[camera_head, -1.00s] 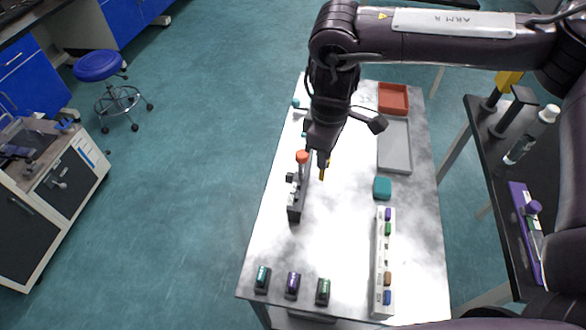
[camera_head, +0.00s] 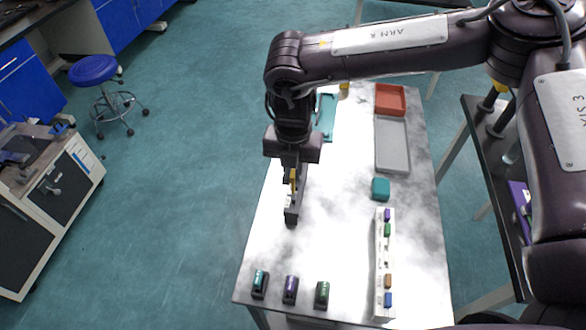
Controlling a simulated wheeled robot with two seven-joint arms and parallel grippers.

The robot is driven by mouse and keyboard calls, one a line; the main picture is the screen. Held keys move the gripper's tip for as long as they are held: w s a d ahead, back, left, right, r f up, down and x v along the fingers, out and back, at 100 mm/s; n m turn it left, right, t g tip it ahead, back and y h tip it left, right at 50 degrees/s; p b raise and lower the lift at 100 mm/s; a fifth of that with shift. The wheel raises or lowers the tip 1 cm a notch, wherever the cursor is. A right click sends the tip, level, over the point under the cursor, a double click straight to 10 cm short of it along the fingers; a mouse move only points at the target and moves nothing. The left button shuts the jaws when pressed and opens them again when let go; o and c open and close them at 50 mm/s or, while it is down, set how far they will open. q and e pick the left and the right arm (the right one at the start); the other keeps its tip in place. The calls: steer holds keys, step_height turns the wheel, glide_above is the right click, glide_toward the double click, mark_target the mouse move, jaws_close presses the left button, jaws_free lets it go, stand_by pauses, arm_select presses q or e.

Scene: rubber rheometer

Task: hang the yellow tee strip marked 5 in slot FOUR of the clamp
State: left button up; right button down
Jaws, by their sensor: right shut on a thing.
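My right gripper (camera_head: 293,176) is above the left side of the table, shut on the yellow tee strip (camera_head: 293,181). Only a small sliver of the strip shows, and its mark cannot be read. The dark clamp (camera_head: 292,214) stands on the table directly under the gripper. Its near end shows, while my arm hides its far part and most of its slots. The strip overlaps the clamp in this view; I cannot tell whether they touch or which slot it is over. My left gripper is not in view.
A white rack (camera_head: 379,290) with several coloured pieces stands at the right. Small teal (camera_head: 261,280), purple (camera_head: 291,286) and green (camera_head: 322,291) items line the front. A teal block (camera_head: 380,189), grey tray (camera_head: 407,147) and red tray (camera_head: 391,87) lie farther back. The table middle is clear.

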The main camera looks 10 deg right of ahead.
mark_target(293, 192)
stand_by(0.4)
steer(key=shift+f+b, duration=1.1)
steer(key=shift+f, duration=0.95)
steer(key=shift+f+b, duration=1.65)
steer(key=shift+f, duration=1.2)
